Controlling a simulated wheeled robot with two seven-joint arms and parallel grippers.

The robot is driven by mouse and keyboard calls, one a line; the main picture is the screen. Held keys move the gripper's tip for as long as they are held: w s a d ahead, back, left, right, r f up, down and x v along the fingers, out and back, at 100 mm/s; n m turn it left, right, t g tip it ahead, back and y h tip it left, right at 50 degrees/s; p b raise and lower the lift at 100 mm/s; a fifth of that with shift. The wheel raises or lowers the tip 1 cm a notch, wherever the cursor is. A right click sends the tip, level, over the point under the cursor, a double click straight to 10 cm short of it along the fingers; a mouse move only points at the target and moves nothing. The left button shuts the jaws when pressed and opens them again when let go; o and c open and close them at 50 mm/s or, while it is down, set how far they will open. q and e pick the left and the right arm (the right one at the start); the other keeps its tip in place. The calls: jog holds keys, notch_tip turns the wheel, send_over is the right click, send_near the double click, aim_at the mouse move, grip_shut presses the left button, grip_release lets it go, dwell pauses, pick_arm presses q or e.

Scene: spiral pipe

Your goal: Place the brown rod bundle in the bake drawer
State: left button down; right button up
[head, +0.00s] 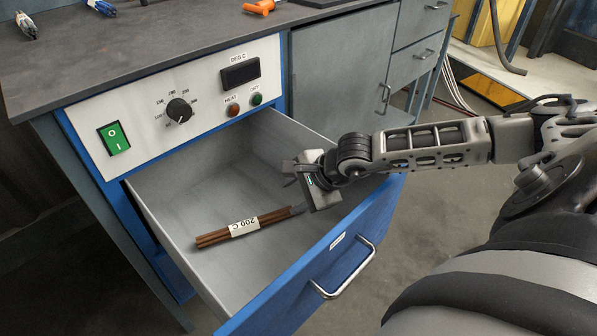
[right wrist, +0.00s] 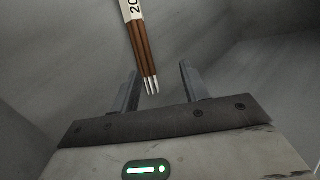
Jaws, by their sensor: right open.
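The brown rod bundle (head: 243,227) lies in the open bake drawer (head: 165,222), with a pale "200 C" label wrapped around it. In the right wrist view the bundle (right wrist: 143,45) points its bare metal tips toward my right gripper. My right gripper (head: 297,208) is over the drawer, near the bundle's right end. In the right wrist view its two fingers (right wrist: 160,88) are apart, with nothing held between them. The rod tips show in line with the gap between the fingers. My left gripper is not in view.
The drawer's blue front (head: 335,255) has a metal handle (head: 345,272). A control panel (head: 180,108) with a green switch, dial and buttons is above the drawer. Pliers (head: 27,25) and an orange tool (head: 262,6) lie on the bench top (head: 150,50). Free drawer floor surrounds the bundle.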

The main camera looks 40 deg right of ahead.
jog(key=shift+r+p, duration=0.3)
jog(key=shift+r, duration=0.05)
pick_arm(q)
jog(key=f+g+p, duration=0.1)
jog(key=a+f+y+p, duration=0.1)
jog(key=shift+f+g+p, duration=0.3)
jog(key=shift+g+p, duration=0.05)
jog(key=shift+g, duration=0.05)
pick_arm(e)
jog(key=v, duration=1.2)
jog(key=shift+r, duration=0.25)
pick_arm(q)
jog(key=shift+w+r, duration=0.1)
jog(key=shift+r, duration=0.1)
